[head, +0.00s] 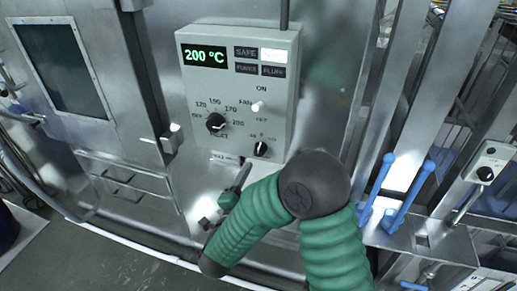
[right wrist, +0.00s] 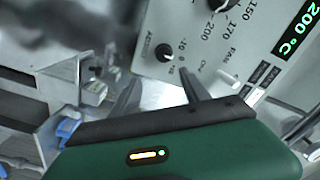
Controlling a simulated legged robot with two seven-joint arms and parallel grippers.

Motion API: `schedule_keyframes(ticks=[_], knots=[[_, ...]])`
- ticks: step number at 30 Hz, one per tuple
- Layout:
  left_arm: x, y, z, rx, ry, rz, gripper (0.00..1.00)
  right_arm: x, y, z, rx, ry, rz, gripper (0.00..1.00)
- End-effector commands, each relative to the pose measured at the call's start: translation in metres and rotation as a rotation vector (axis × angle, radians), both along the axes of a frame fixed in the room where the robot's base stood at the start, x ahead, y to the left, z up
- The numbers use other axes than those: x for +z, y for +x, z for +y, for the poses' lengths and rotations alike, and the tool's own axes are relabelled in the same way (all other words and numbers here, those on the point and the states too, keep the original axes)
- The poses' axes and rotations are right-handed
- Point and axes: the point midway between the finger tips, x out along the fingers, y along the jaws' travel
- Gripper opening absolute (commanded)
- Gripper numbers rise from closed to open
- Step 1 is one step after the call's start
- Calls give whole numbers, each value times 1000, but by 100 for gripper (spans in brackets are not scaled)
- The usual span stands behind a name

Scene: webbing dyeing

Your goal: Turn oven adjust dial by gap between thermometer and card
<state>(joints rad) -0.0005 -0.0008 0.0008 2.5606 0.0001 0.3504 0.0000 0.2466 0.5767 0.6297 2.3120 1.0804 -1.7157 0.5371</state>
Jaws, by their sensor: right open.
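The oven control box (head: 240,85) has a green display (head: 204,56) reading 200 °C. The small black adjust dial (head: 261,148) sits at its lower right; it also shows in the right wrist view (right wrist: 165,52). A larger black set dial (head: 215,122) is to its left. My right gripper (head: 238,181) is below the box, lower left of the adjust dial. In the right wrist view my right gripper (right wrist: 158,88) has its fingers apart, empty, with the adjust dial beyond the fingertips. I cannot pick out a card or separate thermometer. My left gripper is not in view.
A white fan switch (head: 258,106) is above the adjust dial. One indicator (head: 273,55) is lit white. The oven door (head: 65,70) is at the left. Blue-handled levers (head: 408,199) stand to the right of my arm, with metal posts behind.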

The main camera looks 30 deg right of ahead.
Motion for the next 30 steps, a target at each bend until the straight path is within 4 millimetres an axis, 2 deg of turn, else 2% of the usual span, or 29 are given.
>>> schedule_keyframes(ticks=[1,6,12,18,24,25,30], knots=[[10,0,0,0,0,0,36,5,9,-7,-3,-1,3,54],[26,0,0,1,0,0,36,6,40,-34,-1,-7,2,54],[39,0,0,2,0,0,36,5,66,-67,1,-6,1,54],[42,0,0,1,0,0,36,1,76,-85,4,-4,2,54],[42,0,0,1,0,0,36,0,78,-85,5,-5,3,54],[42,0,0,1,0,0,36,0,78,-84,5,-5,3,53],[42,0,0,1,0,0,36,0,79,-82,4,-6,3,30]])
